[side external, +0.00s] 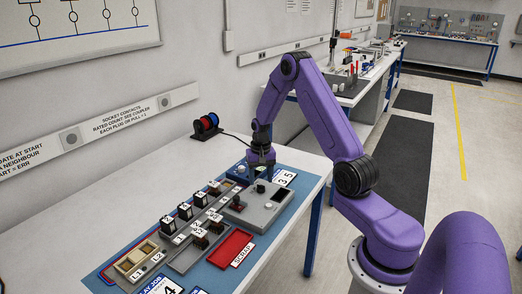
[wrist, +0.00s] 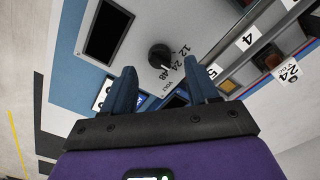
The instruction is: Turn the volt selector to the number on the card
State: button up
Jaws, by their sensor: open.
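The volt selector is a round black knob (wrist: 159,55) on a grey panel, with 12, 24 and 48 printed beside it in the wrist view. I cannot tell which number it points to. My gripper (wrist: 159,68) is open, its blue fingers on either side of the knob's near side and apart from it in the picture. Another card (side external: 165,287) reads 4.
Beside the box are a row of black-and-white modules (side external: 185,210) and a red tray (side external: 231,248). A dark screen (wrist: 108,30) is set in the panel. The white table's front left is clear.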

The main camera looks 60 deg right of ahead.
aim_at(261, 185)
notch_tip(261, 185, up, 14)
jog(key=shift+r, duration=0.15)
dwell(0.4)
jog(key=s+a+r+n, duration=0.2)
jog(key=s+a+n, duration=0.25)
jog(key=a, duration=0.65)
jog(key=s+a+r+n, duration=0.1)
jog(key=s+a+n, duration=0.3)
jog(key=a, duration=0.7)
jog(key=s+a+n, duration=0.3)
jog(key=s+n, duration=0.3)
jog(key=s, duration=0.4)
jog(key=s+a+n, duration=0.3)
jog(key=s+n, duration=0.4)
jog(key=s, duration=0.4)
jog(key=shift+a, duration=0.4)
